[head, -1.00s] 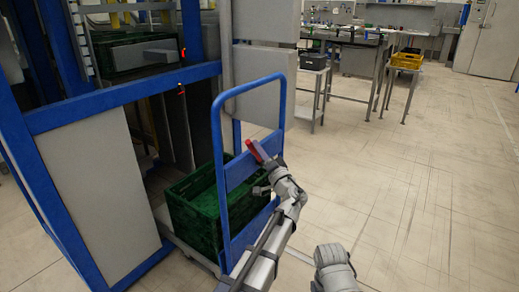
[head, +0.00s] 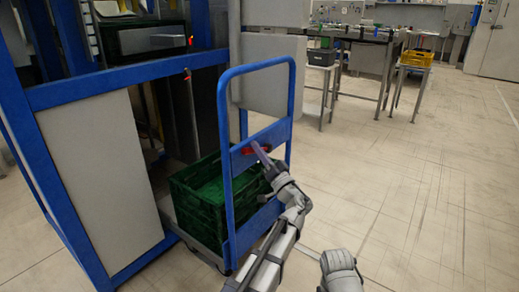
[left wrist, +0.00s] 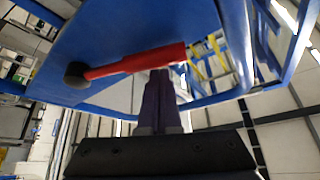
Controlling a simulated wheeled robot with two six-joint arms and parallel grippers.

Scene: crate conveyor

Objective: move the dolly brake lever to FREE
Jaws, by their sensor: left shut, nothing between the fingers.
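The dolly's brake lever (head: 247,151) is red and sits on the blue cross panel (head: 242,172) of the dolly's push handle. In the left wrist view the red lever (left wrist: 135,65) lies nearly level across the blue panel, with a dark round knob at its left end. My left gripper (head: 258,149) is shut and empty, its fingertips at the lever. In the left wrist view the closed fingers (left wrist: 160,85) reach up to the lever's right part; I cannot tell whether they touch it. No FREE marking is readable. My right gripper is out of view.
A green crate (head: 181,203) rides on the dolly behind the handle. A blue-framed station (head: 125,90) with grey panels stands close on the left. Tables with a yellow crate (head: 416,58) stand at the back. The floor to the right is clear.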

